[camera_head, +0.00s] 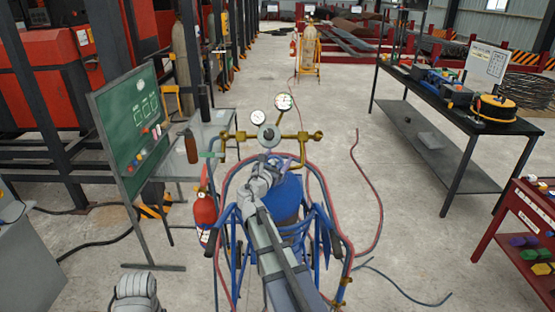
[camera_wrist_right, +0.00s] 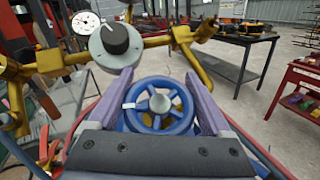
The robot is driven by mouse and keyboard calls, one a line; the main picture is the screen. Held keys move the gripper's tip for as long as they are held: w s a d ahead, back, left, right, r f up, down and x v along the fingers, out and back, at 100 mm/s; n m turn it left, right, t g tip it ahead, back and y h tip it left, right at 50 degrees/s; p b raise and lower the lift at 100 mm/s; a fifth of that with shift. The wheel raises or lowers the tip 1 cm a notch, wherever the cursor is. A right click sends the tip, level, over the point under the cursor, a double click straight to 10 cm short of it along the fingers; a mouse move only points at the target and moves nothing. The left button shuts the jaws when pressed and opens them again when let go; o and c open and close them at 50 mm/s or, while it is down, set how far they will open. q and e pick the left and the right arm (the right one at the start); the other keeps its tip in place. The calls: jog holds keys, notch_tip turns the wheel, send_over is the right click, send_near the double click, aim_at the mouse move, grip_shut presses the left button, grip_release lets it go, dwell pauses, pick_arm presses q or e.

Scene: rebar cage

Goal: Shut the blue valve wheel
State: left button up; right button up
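The blue valve wheel (camera_wrist_right: 160,122) shows in the right wrist view, with a pale hub, spokes and a small white mark on its left rim. My right gripper (camera_wrist_right: 158,80) is open, its two purple-grey fingers left and right of the wheel. I cannot tell whether they touch the rim. In the head view my right gripper (camera_head: 262,178) is over the top of the blue cylinder (camera_head: 284,200) and hides the wheel. A brass regulator (camera_head: 297,135) with a grey knob (camera_head: 268,136) and two white gauges (camera_head: 284,102) stands just beyond. My left gripper is not in view.
Red and blue hoses (camera_head: 372,205) loop around the cylinder's blue cart. A red extinguisher (camera_head: 205,215) and a green board (camera_head: 133,120) stand at left. A black table (camera_head: 440,95) and a red shelf (camera_head: 522,215) stand at right. Floor between is mostly open.

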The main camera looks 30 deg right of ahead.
aim_at(280, 166)
jog(key=c, duration=0.7)
